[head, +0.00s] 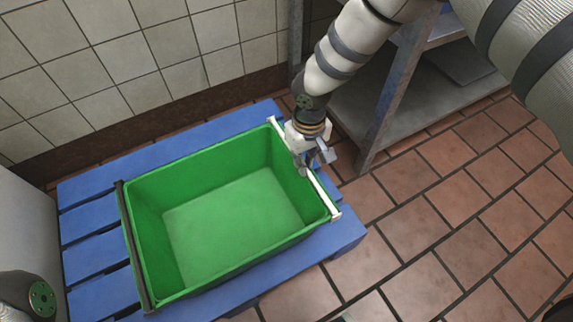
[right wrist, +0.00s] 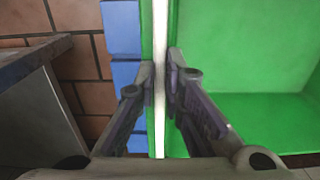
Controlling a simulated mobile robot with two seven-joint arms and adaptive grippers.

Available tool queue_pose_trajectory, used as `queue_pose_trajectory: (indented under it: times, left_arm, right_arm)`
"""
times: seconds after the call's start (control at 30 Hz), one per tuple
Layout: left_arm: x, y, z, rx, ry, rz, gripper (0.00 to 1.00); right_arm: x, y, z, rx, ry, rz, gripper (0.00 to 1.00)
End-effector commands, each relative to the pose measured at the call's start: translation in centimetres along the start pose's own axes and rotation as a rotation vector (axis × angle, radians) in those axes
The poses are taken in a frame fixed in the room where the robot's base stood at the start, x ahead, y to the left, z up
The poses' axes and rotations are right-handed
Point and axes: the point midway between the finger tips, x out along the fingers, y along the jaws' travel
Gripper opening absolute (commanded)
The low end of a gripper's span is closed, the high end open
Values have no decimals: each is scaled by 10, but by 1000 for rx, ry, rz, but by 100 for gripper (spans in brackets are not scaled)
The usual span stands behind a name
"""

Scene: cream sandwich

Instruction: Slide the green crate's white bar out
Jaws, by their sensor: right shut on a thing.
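The green crate (head: 235,220) is empty and sits on a blue pallet. Its white bar (head: 328,197) lies along the crate's right rim in the head view. My right gripper (head: 308,168) is at the middle of that rim, shut on the white bar. In the right wrist view the bar (right wrist: 159,105) runs upright between the two fingers (right wrist: 161,80), with the crate's inside (right wrist: 240,120) to the right. A dark bar (head: 133,245) lies along the crate's left rim. My left gripper is not in view; only part of my left arm shows at the lower left.
The blue pallet (head: 345,232) extends slightly past the crate. A grey metal shelf (head: 375,125) stands close behind and right of my right gripper. A tiled wall (head: 120,60) is at the back. The brown tiled floor (head: 440,230) to the right is clear.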

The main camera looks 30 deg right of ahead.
Motion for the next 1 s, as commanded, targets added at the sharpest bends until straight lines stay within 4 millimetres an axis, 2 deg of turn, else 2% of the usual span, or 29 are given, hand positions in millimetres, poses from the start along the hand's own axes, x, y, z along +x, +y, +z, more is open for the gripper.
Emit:
queue_pose_trajectory:
  times: [0.1,0.37,0.4,0.47,0.77,0.87,1.0]
  left_arm:
    - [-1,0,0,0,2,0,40]
    - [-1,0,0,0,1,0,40]
    - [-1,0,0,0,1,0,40]
    - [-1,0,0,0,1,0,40]
    - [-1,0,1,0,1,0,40]
    - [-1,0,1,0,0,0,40]
    - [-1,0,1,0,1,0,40]
  right_arm:
    - [0,7,0,0,2,-1,0]
    - [0,7,0,-1,1,0,0]
    - [0,7,0,-1,1,0,18]
    - [0,7,0,-1,1,0,30]
    - [-2,6,0,-1,2,-1,30]
    - [-16,6,-1,-2,4,-1,30]
    - [-55,7,-2,-1,6,0,30]
